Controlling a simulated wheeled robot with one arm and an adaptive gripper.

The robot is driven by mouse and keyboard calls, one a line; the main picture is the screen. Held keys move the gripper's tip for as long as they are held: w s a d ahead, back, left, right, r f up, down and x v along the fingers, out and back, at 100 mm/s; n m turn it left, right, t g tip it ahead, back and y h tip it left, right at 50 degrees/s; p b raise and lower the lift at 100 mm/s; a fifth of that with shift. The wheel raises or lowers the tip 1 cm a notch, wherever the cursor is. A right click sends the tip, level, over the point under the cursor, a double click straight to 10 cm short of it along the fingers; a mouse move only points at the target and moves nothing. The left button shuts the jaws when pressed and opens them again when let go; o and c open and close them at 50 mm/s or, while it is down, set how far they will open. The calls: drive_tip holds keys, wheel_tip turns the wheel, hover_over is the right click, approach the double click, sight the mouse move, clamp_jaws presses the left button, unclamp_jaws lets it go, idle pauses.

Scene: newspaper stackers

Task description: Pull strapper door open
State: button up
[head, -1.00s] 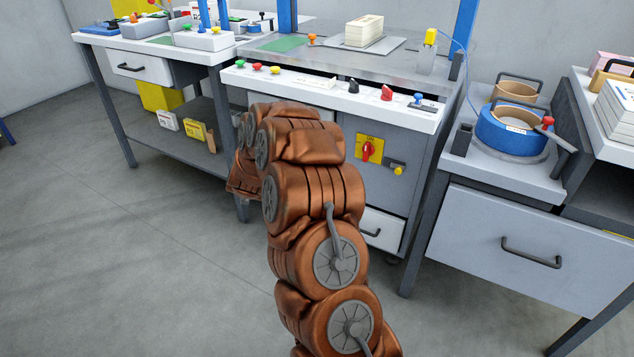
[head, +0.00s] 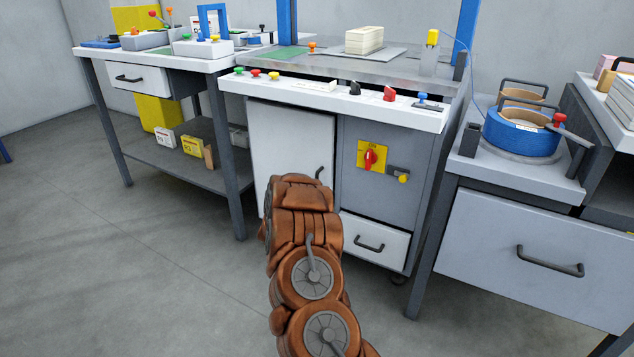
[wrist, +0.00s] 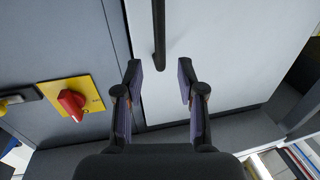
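The strapper door (head: 285,140) is the pale grey panel on the left of the strapper cabinet, and it looks closed. Its dark bar handle (head: 319,173) shows at the door's right edge, just above my arm. In the wrist view the door (wrist: 220,50) fills the right side, and the handle (wrist: 159,35) points down toward the space between my fingers. My gripper (wrist: 160,80) is open and empty, with one finger to each side of the handle's line. The handle's end appears slightly beyond the fingertips; contact is not visible. My arm hides the gripper in the head view.
A red switch on a yellow plate (head: 370,157) and a latch with a yellow knob (head: 400,173) are right of the door. A small drawer (head: 375,240) sits below them. A workbench (head: 160,60) stands left. Open floor (head: 150,270) lies in front.

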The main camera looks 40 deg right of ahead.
drive_tip(key=b+x, duration=0.1)
drive_tip(key=x, duration=0.5)
drive_tip(key=shift+r+b, duration=0.1)
drive_tip(key=shift+b, duration=0.25)
clamp_jaws()
idle(0.4)
